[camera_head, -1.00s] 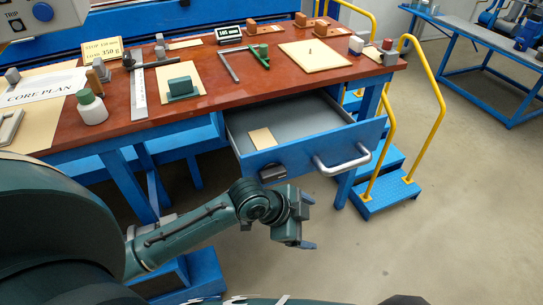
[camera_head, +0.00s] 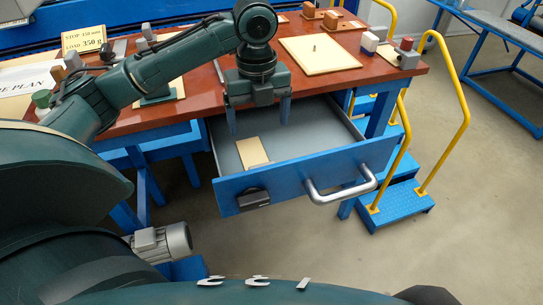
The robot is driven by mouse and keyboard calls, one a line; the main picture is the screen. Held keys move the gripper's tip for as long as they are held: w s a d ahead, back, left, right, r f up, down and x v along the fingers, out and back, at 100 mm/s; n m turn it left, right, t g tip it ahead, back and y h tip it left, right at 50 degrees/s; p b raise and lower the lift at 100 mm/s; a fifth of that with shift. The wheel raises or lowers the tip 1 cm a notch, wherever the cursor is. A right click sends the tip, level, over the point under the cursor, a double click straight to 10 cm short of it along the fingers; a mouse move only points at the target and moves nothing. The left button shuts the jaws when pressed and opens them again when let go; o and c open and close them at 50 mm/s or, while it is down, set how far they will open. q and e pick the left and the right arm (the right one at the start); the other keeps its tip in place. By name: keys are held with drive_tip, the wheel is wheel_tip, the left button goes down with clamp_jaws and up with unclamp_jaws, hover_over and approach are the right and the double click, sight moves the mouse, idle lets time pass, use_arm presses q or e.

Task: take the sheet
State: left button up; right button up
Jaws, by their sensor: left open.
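A small beige sheet (camera_head: 252,153) lies on the grey floor of the open blue drawer (camera_head: 307,187), towards its left side. My left gripper (camera_head: 259,126) is open and points down over the back left part of the drawer. Its two fingers are apart, with nothing between them. The fingertips appear just beyond the sheet, and I cannot tell their exact height above it. The sheet is in plain view. My right gripper is not in view.
The red-brown worktop (camera_head: 375,75) holds a larger beige square plate (camera_head: 320,55) with a pin, small blocks and a sign (camera_head: 85,38). Blue steps (camera_head: 402,203) with yellow rails (camera_head: 452,85) stand right of the drawer. Floor in front is clear.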

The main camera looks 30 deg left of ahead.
use_arm(q)
hover_over(260, 165)
wheel_tip(260, 165, down, 7)
drive_tip(key=shift+r+b, duration=0.1)
drive_tip(key=shift+b, duration=0.25)
drive_tip(key=shift+d+f, duration=0.15)
drive_tip(key=shift+f, duration=1.4)
drive_tip(key=shift+d+f, duration=0.1)
drive_tip(key=shift+f, duration=1.45)
drive_tip(key=shift+c, duration=0.3)
drive_tip(key=shift+r, duration=0.1)
drive_tip(key=c, duration=1)
